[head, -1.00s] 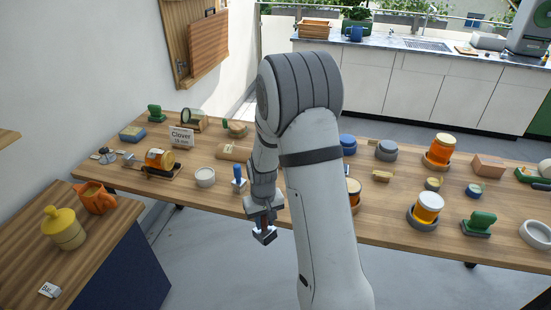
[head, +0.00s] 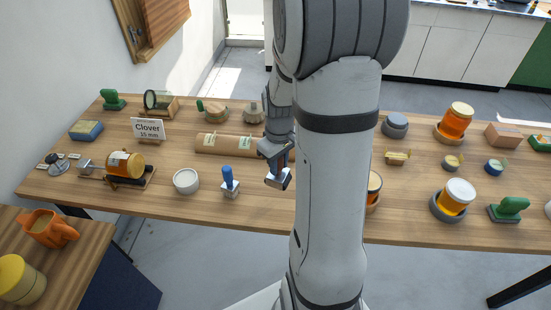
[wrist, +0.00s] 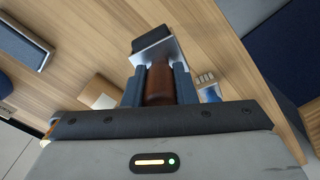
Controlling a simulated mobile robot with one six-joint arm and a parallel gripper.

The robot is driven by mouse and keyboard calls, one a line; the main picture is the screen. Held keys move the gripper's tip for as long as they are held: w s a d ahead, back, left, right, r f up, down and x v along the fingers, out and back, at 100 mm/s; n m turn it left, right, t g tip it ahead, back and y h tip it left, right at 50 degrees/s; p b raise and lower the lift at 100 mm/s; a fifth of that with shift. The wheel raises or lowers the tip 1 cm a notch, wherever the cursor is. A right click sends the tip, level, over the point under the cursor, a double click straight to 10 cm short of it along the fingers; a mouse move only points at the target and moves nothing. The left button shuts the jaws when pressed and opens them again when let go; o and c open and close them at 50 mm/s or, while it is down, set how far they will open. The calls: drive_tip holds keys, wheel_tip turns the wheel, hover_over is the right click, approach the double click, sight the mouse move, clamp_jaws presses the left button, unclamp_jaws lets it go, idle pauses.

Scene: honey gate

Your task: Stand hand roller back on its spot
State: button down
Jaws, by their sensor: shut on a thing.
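My gripper (wrist: 158,87) is shut on the brown handle (wrist: 159,84) of the hand roller, one blue-grey finger on each side. The roller's pale metal frame (wrist: 164,52) and black roller end (wrist: 152,38) stick out beyond the fingers in the wrist view. In the head view my gripper (head: 278,178) is over the table (head: 205,217), right of the blue-handled stamp (head: 229,183), and my arm hides part of it. I cannot tell whether the roller touches the tabletop, nor which place is its spot.
A brown paper roll (head: 225,144) lies behind the stamp. A white bowl (head: 186,181) and an amber jar on a stand (head: 127,164) are farther left. Right of my arm stand a honey jar (head: 457,197) and a green-handled block (head: 509,208). The front strip by the stamp looks clear.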

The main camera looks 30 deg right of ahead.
sight(278, 177)
drive_tip(key=shift+f+b, duration=2.5)
drive_tip(key=shift+f, duration=0.55)
drive_tip(key=shift+f+b, duration=0.85)
drive_tip(key=shift+f, duration=0.1)
drive_tip(key=c, duration=1.1)
unclamp_jaws()
drive_tip(key=shift+r, duration=0.1)
drive_tip(key=shift+r+p, duration=3)
drive_tip(key=shift+r, duration=0.95)
